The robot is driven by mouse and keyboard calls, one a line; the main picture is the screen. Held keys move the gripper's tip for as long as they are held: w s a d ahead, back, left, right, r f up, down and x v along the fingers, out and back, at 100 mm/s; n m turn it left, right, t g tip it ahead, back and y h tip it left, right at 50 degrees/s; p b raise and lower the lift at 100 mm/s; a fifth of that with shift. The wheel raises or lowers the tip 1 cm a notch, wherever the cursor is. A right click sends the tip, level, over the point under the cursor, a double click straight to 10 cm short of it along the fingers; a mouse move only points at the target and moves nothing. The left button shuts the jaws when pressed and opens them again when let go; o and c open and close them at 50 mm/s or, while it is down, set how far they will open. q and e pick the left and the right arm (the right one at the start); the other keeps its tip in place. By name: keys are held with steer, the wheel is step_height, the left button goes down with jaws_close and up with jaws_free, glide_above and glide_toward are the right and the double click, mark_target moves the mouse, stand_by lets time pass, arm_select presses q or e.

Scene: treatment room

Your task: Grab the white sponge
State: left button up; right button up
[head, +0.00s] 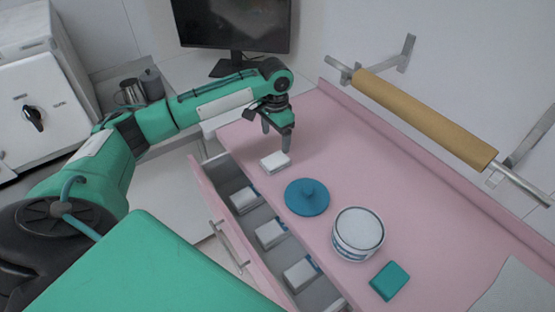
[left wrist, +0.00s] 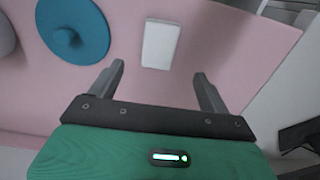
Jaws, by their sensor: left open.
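The white sponge (head: 275,162) is a small white block lying on the pink tabletop, near the edge above the open drawer. In the left wrist view the white sponge (left wrist: 160,44) lies ahead of the fingertips, roughly between their lines and apart from them. My left gripper (head: 278,142) is open and empty, pointing down just above the sponge. Its two grey fingers also show in the left wrist view (left wrist: 158,70). My right gripper is not in view.
A teal lid (head: 307,197) lies close to the sponge, with a white tub (head: 358,234) and a teal block (head: 390,281) beyond it. The open drawer (head: 226,178) holds several white blocks. A paper roll (head: 425,117) hangs on the wall. The tabletop's far side is clear.

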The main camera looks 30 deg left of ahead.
mark_target(277, 158)
arm_select(q)
step_height(277, 158, down, 4)
steer(key=shift+w+d+r, duration=0.1)
steer(key=shift+w+r, duration=0.05)
steer(key=shift+r, duration=0.05)
steer(key=shift+f, duration=0.25)
step_height(277, 158, down, 4)
steer(key=shift+f+p, duration=0.1)
steer(key=shift+p, duration=0.95)
steer(key=shift+f, duration=0.3)
steer(key=shift+c, duration=0.4)
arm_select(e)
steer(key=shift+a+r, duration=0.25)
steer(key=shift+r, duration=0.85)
arm_select(q)
steer(key=c, duration=1)
